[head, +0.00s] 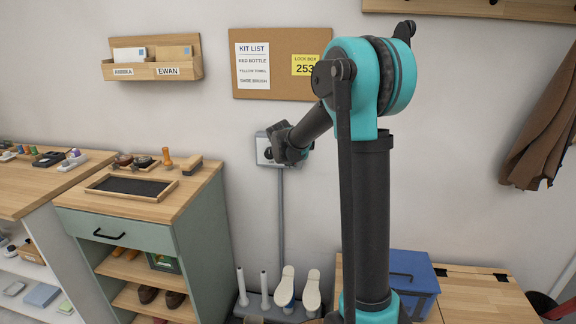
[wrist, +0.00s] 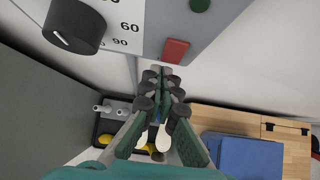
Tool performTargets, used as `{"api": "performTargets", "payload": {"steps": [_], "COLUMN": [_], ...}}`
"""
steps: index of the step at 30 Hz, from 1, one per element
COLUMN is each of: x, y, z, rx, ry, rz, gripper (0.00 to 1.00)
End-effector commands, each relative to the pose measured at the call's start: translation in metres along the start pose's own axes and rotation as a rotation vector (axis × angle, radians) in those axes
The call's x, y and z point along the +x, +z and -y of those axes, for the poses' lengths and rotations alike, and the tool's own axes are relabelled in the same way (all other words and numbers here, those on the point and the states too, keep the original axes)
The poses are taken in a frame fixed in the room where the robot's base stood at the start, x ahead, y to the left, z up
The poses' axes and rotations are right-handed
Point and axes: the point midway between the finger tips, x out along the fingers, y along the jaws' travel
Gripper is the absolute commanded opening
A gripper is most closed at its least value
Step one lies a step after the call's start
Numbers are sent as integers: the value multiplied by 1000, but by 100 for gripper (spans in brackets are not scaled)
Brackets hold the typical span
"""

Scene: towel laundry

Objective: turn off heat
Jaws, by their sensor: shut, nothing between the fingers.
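A grey control box (head: 263,146) is fixed to the wall below the cork board, partly hidden by my gripper. The wrist view shows its dark dial (wrist: 74,27) with the numbers 60 and 90 beside it. It also shows a red switch (wrist: 175,50) at the box's lower edge and a dark green round light or button (wrist: 200,5) above that. My gripper (wrist: 162,76) is shut and empty. Its fingertips appear just below the red switch; I cannot tell whether they touch it. In the head view my gripper (head: 283,146) is in front of the box.
A rack with upright tubes and pale-soled shoes (head: 284,288) stands on the floor below the box. A green cabinet (head: 128,232) with a wooden top is at left. A blue box (head: 410,277) sits on a wooden bench (head: 470,290) at right. The wall around the control box is clear.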

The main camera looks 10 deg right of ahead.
Motion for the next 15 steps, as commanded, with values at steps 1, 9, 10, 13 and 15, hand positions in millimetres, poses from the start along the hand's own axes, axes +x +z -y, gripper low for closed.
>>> {"api": "performTargets", "payload": {"steps": [1, 9, 10, 13, 15], "x": [3, 5, 5, 5, 6], "y": [2, 4, 4, 4, 4], "z": [0, 0, 0, 0, 0], "rx": [0, -1, -1, -1, 0], "ry": [0, 0, 0, 0, 0], "rz": [0, 0, 0, 0, 9], "gripper": [0, 0, 0, 0, 0]}}
